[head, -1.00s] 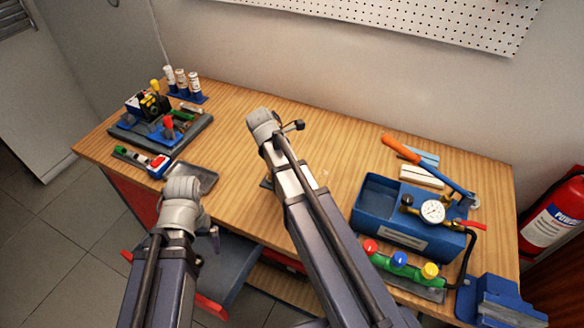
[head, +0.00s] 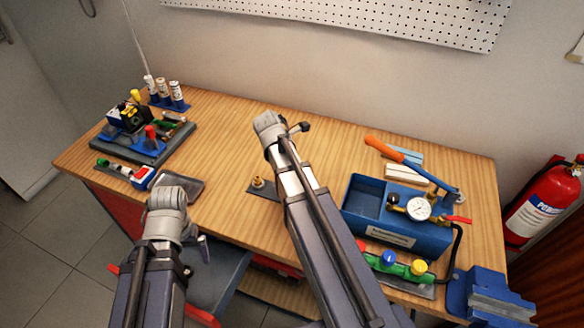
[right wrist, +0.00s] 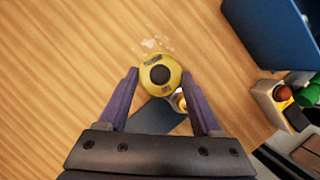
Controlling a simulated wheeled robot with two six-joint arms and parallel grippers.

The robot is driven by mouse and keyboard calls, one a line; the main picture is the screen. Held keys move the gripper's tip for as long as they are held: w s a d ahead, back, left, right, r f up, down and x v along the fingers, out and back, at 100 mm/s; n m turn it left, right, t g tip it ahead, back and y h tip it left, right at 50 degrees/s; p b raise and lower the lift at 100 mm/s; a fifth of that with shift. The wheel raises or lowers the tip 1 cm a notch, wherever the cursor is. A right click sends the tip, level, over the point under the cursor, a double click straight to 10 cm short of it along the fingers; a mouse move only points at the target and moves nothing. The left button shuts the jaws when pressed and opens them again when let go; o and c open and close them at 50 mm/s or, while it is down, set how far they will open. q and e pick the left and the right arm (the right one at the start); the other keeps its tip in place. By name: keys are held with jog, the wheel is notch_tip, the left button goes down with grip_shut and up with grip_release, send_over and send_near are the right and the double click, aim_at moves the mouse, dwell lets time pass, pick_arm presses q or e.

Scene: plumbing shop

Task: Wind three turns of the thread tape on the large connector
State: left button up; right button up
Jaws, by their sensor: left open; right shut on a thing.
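The thread tape, a yellow spool with a dark round centre (right wrist: 160,75), is between the fingers of my right gripper (right wrist: 160,78) in the right wrist view. My right gripper is shut on it. A brass connector (right wrist: 181,100), partly hidden, shows just beside and below the spool on a dark plate (right wrist: 155,116). In the head view the connector (head: 258,182) stands on the plate, left of my right arm. My right gripper's fingers are hidden there behind the arm. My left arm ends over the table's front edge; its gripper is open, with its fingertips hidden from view.
A blue test pump box (head: 385,236) with a gauge (head: 419,208) stands at right, near a blue vise (head: 485,297). A dark tray (head: 184,187) lies near the front edge. A grey tool board (head: 150,148) fills the left end. The back middle is clear.

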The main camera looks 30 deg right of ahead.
jog(key=shift+s+d, duration=0.4)
jog(key=shift+s, duration=0.3)
jog(key=shift+s+d, duration=0.4)
jog(key=shift+s, duration=1.95)
jog(key=shift+a, duration=0.1)
jog(key=shift+s+a, duration=0.35)
jog(key=shift+s, duration=0.3)
jog(key=shift+s+a, duration=0.35)
jog(key=shift+s, duration=0.3)
jog(key=shift+a, duration=0.15)
